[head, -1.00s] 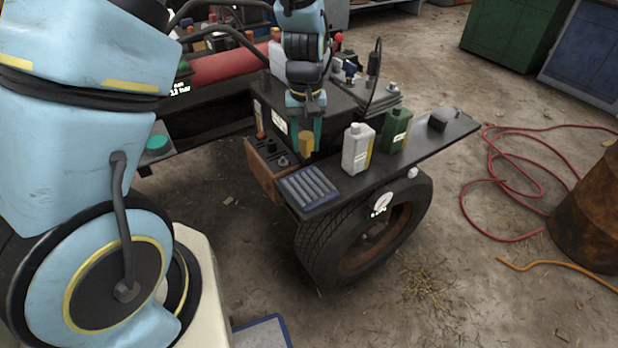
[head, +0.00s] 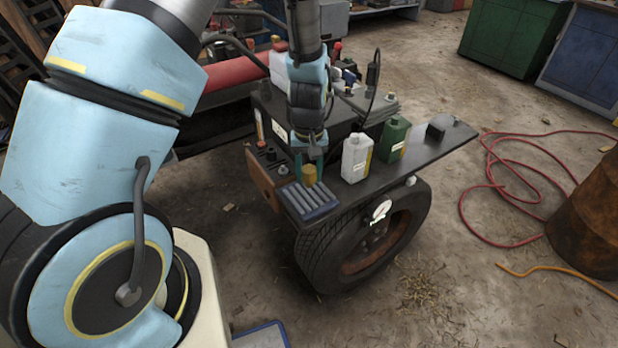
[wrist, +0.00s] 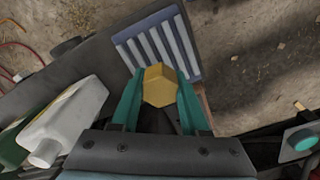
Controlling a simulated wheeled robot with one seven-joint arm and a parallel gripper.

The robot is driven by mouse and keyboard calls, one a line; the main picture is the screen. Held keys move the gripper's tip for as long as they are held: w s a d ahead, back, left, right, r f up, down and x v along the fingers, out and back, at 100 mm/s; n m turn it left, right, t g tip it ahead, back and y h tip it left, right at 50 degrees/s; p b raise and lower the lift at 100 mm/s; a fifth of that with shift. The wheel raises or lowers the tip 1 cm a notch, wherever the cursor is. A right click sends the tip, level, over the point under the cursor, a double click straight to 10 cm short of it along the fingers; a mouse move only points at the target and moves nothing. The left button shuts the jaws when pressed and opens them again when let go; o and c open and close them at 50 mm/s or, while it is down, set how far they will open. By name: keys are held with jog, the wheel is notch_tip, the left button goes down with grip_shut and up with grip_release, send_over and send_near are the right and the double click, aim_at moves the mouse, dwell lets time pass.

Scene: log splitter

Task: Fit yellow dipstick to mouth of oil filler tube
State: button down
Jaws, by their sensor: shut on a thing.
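The yellow dipstick's cap (head: 309,174) is held in my gripper (head: 309,172) above the shelf, close to the blue-grey ribbed tray. In the wrist view the hexagonal yellow cap (wrist: 160,86) sits between the two green fingers (wrist: 158,104). The dipstick's shaft below the cap is mostly hidden. I cannot make out the oil filler tube's mouth in either view.
The ribbed tray (head: 307,200) lies at the shelf's near left end; it also shows in the wrist view (wrist: 186,32). A white bottle (head: 355,158) and a green bottle (head: 395,138) stand right of my gripper. The dark shelf (head: 448,138) lies above a wheel (head: 325,258).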

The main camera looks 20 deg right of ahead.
jog(key=shift+f+p, duration=0.4)
jog(key=shift+f, duration=0.8)
jog(key=shift+f, duration=0.3)
jog(key=shift+c, duration=2)
grip_release()
jog(key=shift+r, duration=0.1)
jog(key=shift+r, duration=0.1)
